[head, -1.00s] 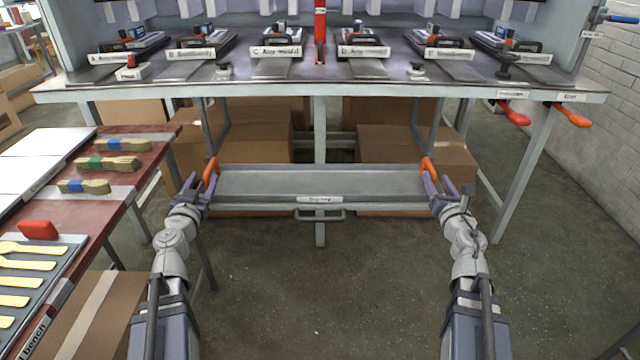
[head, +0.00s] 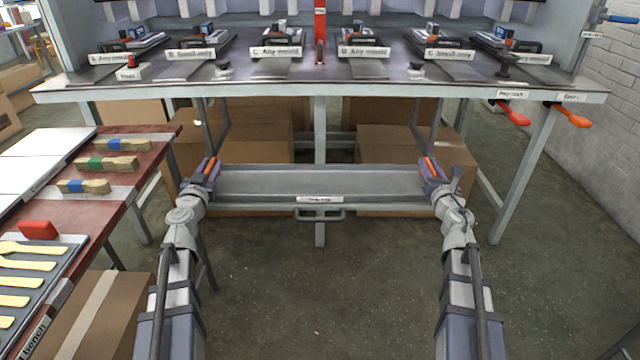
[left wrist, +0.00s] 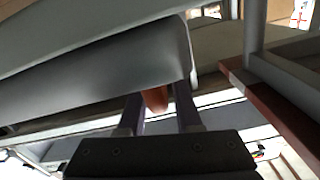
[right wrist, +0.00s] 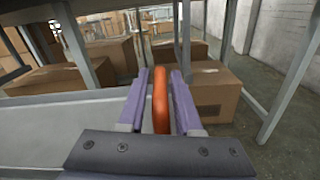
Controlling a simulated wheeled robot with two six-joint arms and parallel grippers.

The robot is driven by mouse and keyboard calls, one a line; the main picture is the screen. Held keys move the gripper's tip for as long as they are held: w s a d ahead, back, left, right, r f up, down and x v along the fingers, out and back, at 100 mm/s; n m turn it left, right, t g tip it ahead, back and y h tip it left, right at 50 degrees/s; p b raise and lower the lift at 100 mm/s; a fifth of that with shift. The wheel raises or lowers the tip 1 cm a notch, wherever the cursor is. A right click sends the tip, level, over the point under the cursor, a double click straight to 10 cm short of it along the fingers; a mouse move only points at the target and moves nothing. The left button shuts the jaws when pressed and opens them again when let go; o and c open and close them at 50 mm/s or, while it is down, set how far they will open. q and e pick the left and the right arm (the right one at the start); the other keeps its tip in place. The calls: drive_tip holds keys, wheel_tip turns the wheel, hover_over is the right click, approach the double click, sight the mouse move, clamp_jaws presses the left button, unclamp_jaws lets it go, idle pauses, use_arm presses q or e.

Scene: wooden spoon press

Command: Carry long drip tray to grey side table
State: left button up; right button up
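The long drip tray (head: 320,183) is a grey, shallow trough lying level below the press bench, with a label on its front edge. It has an orange grip at each end. My left gripper (head: 210,168) has its fingers on either side of the left orange grip (left wrist: 155,98). My right gripper (head: 431,167) has its fingers on either side of the right orange grip (right wrist: 160,100). The fingers stand close to the grips, but whether they clamp them is unclear. I cannot make out the grey side table in these views.
The press bench (head: 320,91) spans above the tray, with legs around it. Cardboard boxes (head: 258,150) stand behind the tray. A red-topped bench (head: 118,182) with brushes and wooden spoons is at the left. The floor (head: 320,300) in front is clear.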

use_arm(q)
clamp_jaws()
use_arm(e)
clamp_jaws()
idle(0.8)
